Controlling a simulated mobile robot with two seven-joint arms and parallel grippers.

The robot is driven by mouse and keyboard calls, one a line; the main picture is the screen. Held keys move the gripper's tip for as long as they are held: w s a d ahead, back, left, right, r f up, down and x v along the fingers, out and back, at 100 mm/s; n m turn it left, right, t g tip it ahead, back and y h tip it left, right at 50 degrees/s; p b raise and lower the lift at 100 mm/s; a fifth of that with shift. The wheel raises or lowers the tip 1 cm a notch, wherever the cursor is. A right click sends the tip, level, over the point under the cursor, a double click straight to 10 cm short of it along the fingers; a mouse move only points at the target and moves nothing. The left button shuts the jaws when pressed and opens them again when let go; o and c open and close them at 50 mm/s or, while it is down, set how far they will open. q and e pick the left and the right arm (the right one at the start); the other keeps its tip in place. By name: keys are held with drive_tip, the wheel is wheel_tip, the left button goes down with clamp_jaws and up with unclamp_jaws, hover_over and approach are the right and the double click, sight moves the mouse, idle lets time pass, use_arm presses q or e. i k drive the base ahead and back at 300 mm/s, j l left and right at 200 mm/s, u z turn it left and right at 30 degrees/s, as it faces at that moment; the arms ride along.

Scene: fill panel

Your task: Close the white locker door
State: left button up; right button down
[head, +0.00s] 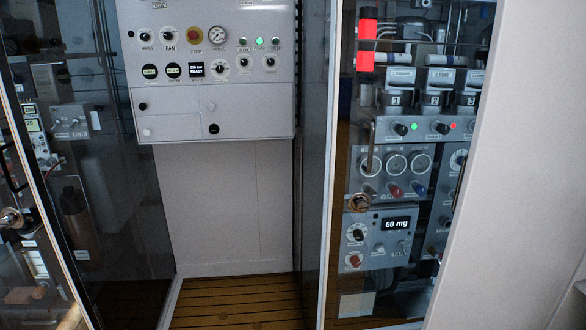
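No door is plainly marked as the white locker door. A white wall panel (215,70) hangs in the middle, with knobs and a gauge above and flat white fronts with small knobs below. These fronts look flush with the panel. A large plain white surface (530,150) fills the right side; I cannot tell whether it is a door or a wall. Neither of my grippers is in view.
A glass-fronted cabinet (331,200) with instruments stands at the right, its dark side facing the middle. Another glass-fronted cabinet (45,225) stands at the left. Between them is a clear slatted wooden floor (235,300) below a bare pale wall (225,205).

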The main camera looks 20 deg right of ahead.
sight(516, 239)
drive_tip(key=i+j+z, duration=0.2)
drive_tip(key=z, duration=0.25)
drive_tip(key=i+j+z, duration=0.55)
drive_tip(key=z, duration=0.25)
drive_tip(key=i+j+z, duration=0.15)
drive_tip(key=j+z, duration=0.15)
drive_tip(key=z, duration=0.15)
drive_tip(key=i+j+z, duration=0.1)
drive_tip(key=j+z, duration=0.15)
drive_tip(key=z, duration=0.15)
drive_tip(key=j+z, duration=0.7)
drive_tip(key=i+j+z, duration=0.1)
drive_tip(key=j+z, duration=0.45)
drive_tip(key=j, duration=0.45)
drive_tip(key=l+u, duration=0.4)
drive_tip(key=k+l+u, duration=0.15)
drive_tip(key=l+u, duration=0.25)
drive_tip(key=j, duration=0.1)
